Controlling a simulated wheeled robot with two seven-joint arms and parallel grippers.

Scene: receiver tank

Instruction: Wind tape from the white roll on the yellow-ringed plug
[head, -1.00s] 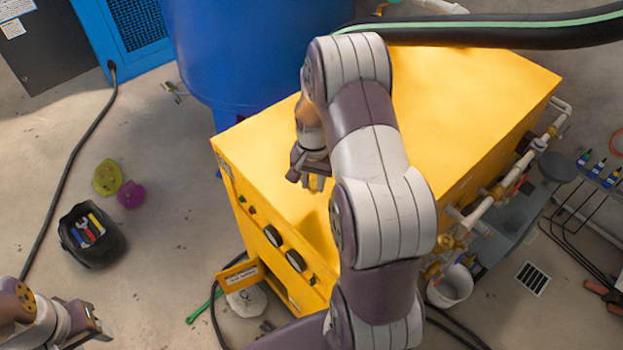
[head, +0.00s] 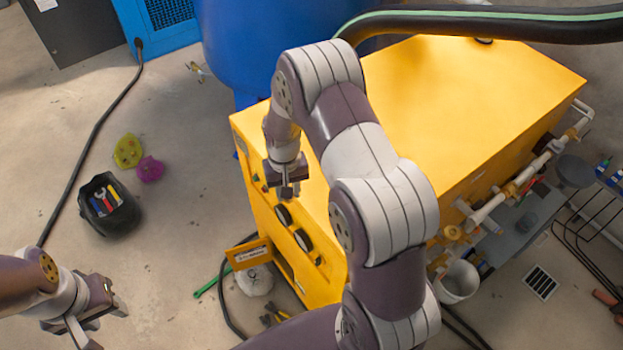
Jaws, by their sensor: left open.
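I cannot make out the white roll or the yellow-ringed plug for certain. A pale, rounded white object (head: 255,280) lies on the floor at the foot of the yellow cabinet, partly under an orange flap; what it is I cannot tell. My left gripper (head: 105,326) is at the lower left above bare floor, open, with nothing seen between its fingers. My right gripper (head: 288,191) points down at the cabinet's front left edge, above the round dials; whether its fingers are apart is too small to tell.
The yellow cabinet (head: 480,100) fills the middle, with pipes and valves on its right side. A black bin (head: 108,222) of tools stands on the left floor near a black cable. A white bucket (head: 458,282) stands at the right. A thick black hose (head: 480,25) crosses the top.

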